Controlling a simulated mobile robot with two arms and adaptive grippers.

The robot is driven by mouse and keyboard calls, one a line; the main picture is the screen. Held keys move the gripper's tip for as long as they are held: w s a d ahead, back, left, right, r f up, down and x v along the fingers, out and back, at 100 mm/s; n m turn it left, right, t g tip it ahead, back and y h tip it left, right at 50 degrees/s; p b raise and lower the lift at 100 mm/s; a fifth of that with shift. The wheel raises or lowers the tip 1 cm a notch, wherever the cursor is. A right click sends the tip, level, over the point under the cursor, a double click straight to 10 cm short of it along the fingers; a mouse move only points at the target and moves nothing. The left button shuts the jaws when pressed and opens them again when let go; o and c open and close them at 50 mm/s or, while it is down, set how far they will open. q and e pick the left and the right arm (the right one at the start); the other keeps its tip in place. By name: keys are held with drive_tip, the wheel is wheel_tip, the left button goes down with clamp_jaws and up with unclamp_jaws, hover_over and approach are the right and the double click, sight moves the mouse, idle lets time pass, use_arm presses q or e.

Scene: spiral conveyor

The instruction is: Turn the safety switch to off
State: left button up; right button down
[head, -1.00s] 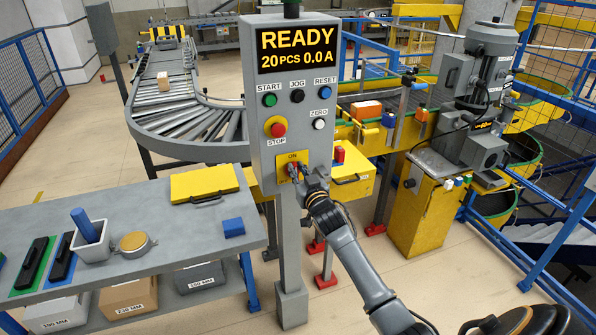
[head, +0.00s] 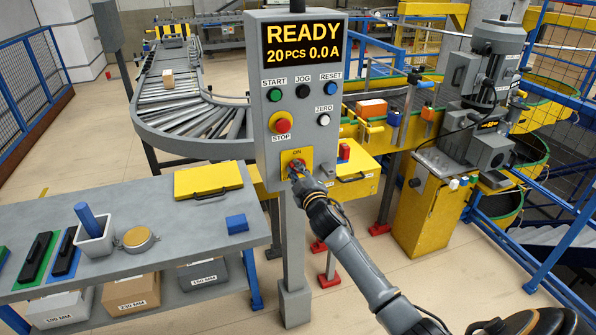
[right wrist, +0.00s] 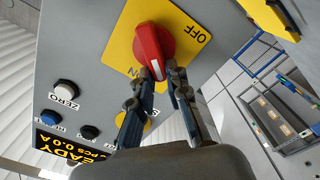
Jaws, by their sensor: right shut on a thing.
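The safety switch is a red knob (right wrist: 153,48) on a yellow plate (right wrist: 188,22) marked ON and OFF, low on the grey control panel (head: 305,140). In the right wrist view the knob lies at the tips of my right gripper's fingers (right wrist: 162,75). My right gripper (head: 297,174) is shut on the knob, and it hides most of it in the head view. The panel's screen (head: 303,42) reads READY, 20 PCS, 0.0 A. My left gripper is not in view.
Above the switch are a red stop button (head: 282,122) and several other buttons. A grey workbench (head: 150,255) stands at left with a yellow case (head: 208,180). A roller conveyor (head: 180,95) curves behind the panel. Yellow machinery (head: 425,205) stands at right.

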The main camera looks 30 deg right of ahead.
drive_tip(key=shift+a+f+n+b, duration=0.15)
drive_tip(key=shift+f+n, duration=0.15)
drive_tip(key=shift+n, duration=0.95)
drive_tip(key=shift+a+f+n+b, duration=0.1)
drive_tip(key=shift+f+n+b, duration=0.15)
drive_tip(key=shift+n, duration=1.05)
drive_tip(key=shift+a+f+n+b, duration=0.1)
drive_tip(key=shift+f+n, duration=0.2)
drive_tip(key=shift+n, duration=0.95)
drive_tip(key=c, duration=1.3)
unclamp_jaws()
drive_tip(key=v, duration=1.2)
drive_tip(key=shift+d, duration=0.1)
